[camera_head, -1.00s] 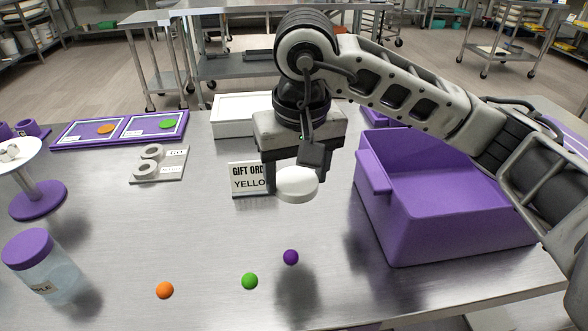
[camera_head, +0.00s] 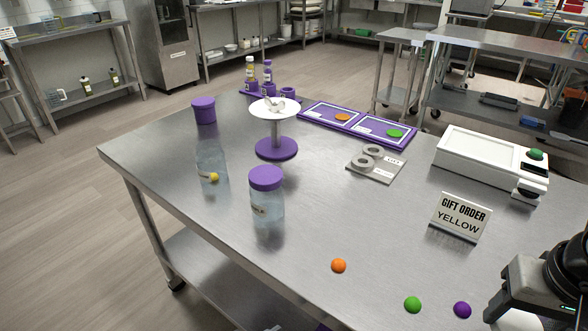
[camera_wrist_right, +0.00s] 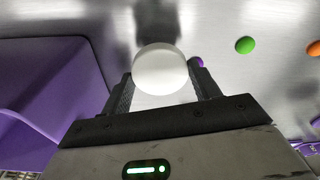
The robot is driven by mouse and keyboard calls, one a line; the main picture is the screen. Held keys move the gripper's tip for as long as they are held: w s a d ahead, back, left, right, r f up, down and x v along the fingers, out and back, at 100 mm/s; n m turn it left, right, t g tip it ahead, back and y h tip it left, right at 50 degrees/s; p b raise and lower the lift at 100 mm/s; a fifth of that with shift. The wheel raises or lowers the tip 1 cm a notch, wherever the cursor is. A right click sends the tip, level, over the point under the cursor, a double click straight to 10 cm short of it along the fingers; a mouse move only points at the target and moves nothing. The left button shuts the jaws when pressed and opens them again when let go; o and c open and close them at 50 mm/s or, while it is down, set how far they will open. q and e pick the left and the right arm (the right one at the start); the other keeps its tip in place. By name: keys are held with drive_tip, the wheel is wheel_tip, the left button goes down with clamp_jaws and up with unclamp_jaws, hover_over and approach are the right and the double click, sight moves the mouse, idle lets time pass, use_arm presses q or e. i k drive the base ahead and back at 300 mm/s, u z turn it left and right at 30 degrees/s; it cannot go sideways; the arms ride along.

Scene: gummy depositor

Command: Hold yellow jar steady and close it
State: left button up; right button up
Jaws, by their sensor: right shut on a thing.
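A clear jar (camera_head: 212,160) with a yellow ball (camera_head: 214,177) low in it stands open near the table's left edge. My right gripper (camera_wrist_right: 160,82) is shut on a round white lid (camera_wrist_right: 160,68), seen between its fingers in the right wrist view. My left gripper is not in view.
A jar with a purple lid (camera_head: 266,180) stands in front of the open jar. A purple canister (camera_head: 204,110) and a pedestal dish (camera_head: 276,150) stand behind. Orange (camera_head: 338,265), green (camera_head: 412,304) and purple (camera_head: 462,310) balls lie in front of the YELLOW sign (camera_head: 460,217). A purple bin (camera_wrist_right: 50,80) is beside my right gripper.

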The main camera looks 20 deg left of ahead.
sight(211, 159)
drive_tip(key=k, duration=0.85)
drive_tip(key=u, duration=1.55)
drive_tip(key=i, duration=0.8)
drive_tip(key=z, duration=0.85)
